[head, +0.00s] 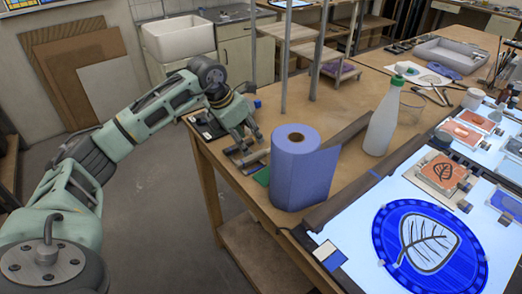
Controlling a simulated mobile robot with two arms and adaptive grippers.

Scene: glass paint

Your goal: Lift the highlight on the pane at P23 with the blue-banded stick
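My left gripper (246,137) is at the table's left edge, fingers pointing down, just above some small rod-like items (250,156). The picture is too small to tell whether the fingers are apart or hold anything. A small blue spot (258,104) shows beside the gripper; I cannot tell whether it belongs to the blue-banded stick. A round blue pane (389,232) with a pale leaf and dark veins lies on the lit panel at the lower right. No P23 label is readable. My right gripper is out of view.
A blue paper roll (296,180) stands between my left gripper and the pane. A white bottle with a green cap (383,122) stands behind the pane. A dark roll or bar (350,187) lies along the panel's left edge. Smaller panes (444,172) lie behind.

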